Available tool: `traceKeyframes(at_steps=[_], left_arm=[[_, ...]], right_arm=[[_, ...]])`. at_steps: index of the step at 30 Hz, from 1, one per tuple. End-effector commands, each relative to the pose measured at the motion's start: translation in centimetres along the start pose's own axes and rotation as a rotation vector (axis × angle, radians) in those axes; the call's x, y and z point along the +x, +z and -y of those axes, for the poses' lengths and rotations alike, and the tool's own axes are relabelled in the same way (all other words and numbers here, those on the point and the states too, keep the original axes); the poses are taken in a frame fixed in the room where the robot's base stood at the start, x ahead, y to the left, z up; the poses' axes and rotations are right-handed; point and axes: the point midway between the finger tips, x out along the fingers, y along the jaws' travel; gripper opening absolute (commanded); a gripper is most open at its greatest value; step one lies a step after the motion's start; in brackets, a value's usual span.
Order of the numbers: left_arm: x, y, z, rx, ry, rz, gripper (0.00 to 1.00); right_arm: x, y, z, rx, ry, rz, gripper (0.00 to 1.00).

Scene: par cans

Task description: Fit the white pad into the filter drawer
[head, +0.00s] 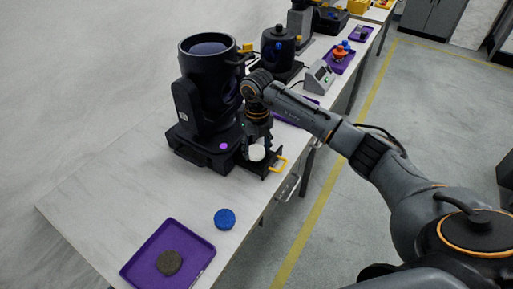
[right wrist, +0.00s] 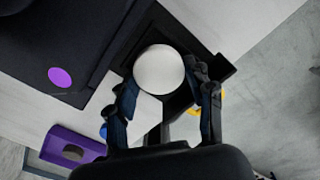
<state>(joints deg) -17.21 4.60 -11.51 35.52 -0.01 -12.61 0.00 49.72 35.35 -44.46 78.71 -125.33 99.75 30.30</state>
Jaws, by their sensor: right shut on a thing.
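The white pad (head: 257,152) is a round disc at the front of the near black par can (head: 207,88). In the right wrist view the pad (right wrist: 159,69) sits between the fingertips of my right gripper (right wrist: 165,82), which is shut on it. The filter drawer (head: 268,166) is a black open tray with a yellow handle (head: 281,164), pulled out from the par can's base. The pad is over or in the drawer; I cannot tell whether it is seated. My left gripper is not in view.
A purple tray (head: 192,243) with a dark round pad (head: 169,262) lies at the near end of the table, with a blue disc (head: 225,219) beside it. Another par can (head: 278,48) and a grey device (head: 319,77) stand farther along. The near left tabletop is clear.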

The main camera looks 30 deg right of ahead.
Motion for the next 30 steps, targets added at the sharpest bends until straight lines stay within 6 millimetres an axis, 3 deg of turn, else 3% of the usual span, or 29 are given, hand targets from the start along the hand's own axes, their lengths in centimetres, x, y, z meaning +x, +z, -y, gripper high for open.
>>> traceKeyframes(at_steps=[22,23,26,30], left_arm=[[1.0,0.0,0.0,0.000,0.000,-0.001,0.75],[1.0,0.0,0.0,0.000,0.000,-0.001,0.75],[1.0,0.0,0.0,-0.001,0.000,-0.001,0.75],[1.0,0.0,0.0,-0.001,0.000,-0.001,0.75]], right_arm=[[1.5,0.0,0.0,0.001,0.000,0.000,0.39],[1.5,0.0,0.0,0.001,0.000,0.000,0.57],[1.5,0.0,0.0,0.001,0.000,-0.001,0.77],[1.5,0.0,0.0,0.001,0.000,-0.001,0.79]])
